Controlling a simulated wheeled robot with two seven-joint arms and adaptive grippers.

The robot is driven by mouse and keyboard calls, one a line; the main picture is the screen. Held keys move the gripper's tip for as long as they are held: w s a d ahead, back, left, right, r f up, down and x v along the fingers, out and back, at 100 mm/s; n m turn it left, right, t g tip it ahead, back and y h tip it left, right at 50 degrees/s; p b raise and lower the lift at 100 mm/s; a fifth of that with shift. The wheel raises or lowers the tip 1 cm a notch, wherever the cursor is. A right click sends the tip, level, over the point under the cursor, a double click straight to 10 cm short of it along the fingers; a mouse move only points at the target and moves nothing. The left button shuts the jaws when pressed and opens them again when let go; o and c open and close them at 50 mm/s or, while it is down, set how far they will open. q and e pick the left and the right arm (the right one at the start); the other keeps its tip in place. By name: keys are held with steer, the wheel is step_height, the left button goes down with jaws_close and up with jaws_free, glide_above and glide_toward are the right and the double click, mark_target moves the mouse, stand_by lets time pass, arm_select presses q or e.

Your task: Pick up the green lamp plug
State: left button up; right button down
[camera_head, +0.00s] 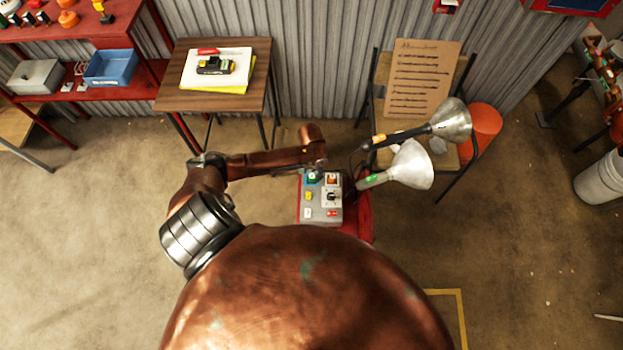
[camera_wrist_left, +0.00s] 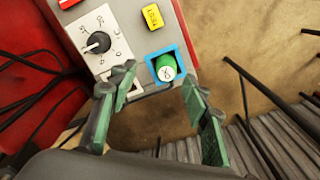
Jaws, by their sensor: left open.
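The green lamp plug (camera_wrist_left: 166,68) sits in a blue-framed socket at the edge of the grey control box (camera_wrist_left: 125,38). In the head view the plug (camera_head: 313,177) shows at the box's upper left corner, just below my left gripper (camera_head: 320,163). In the left wrist view my left gripper (camera_wrist_left: 158,82) is open, its green fingers spread to either side of the plug's socket. The left finger overlaps a white-framed socket beside it. I see no contact with the plug. My right gripper is not in view.
The box (camera_head: 318,214) carries a dial, a yellow TEST button and a red button. An orange piece (camera_head: 332,178) is beside the plug. Two metal lamps, one with a green band (camera_head: 412,165), one with an orange band (camera_head: 450,120), stand close right. Black cables (camera_wrist_left: 30,85) hang beside the box.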

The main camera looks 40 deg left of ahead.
mark_target(312, 176)
arm_select(q)
steer(key=shift+w+a, duration=0.4)
steer(key=shift+a, duration=0.25)
steer(key=shift+a+f, duration=0.15)
steer(key=shift+f, duration=0.1)
step_height(312, 176, down, 2)
steer(key=shift+w+f+b, duration=0.1)
steer(key=shift+f+b, duration=0.1)
steer(key=shift+b, duration=0.35)
step_height(312, 176, down, 5)
steer(key=shift+r+b, duration=0.15)
steer(key=shift+b, duration=0.75)
steer(key=shift+r, duration=0.1)
jaws_close()
